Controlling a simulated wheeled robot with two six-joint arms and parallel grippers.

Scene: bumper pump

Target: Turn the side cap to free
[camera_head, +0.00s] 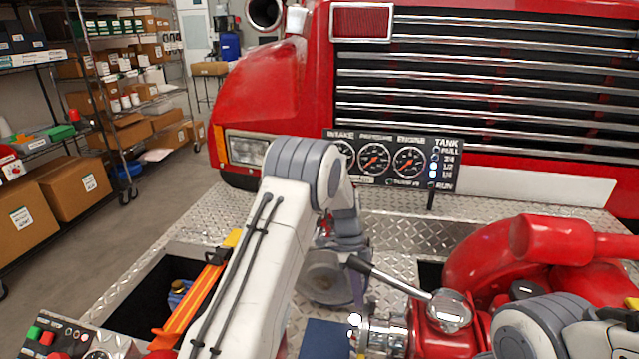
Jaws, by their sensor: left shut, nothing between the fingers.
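The red pump body (436,335) stands at the lower right of the head view, with a lever (395,278) that has a black grip on top. A silver metal fitting (382,338) sticks out from its left side and appears to be the side cap. My left arm rises through the middle and bends down at the far end. My left gripper (357,298) is shut and empty, just above and behind the fitting, largely hidden by its own wrist. I cannot tell whether it touches the fitting. My right arm shows at the lower right; its gripper is out of view.
A gauge panel (395,160) stands behind on the diamond-plate bumper (400,230), before the red truck's grille. Large red pipework (500,260) fills the right. An open well with an orange tool (190,310) is at left. A button box (55,338) sits lower left.

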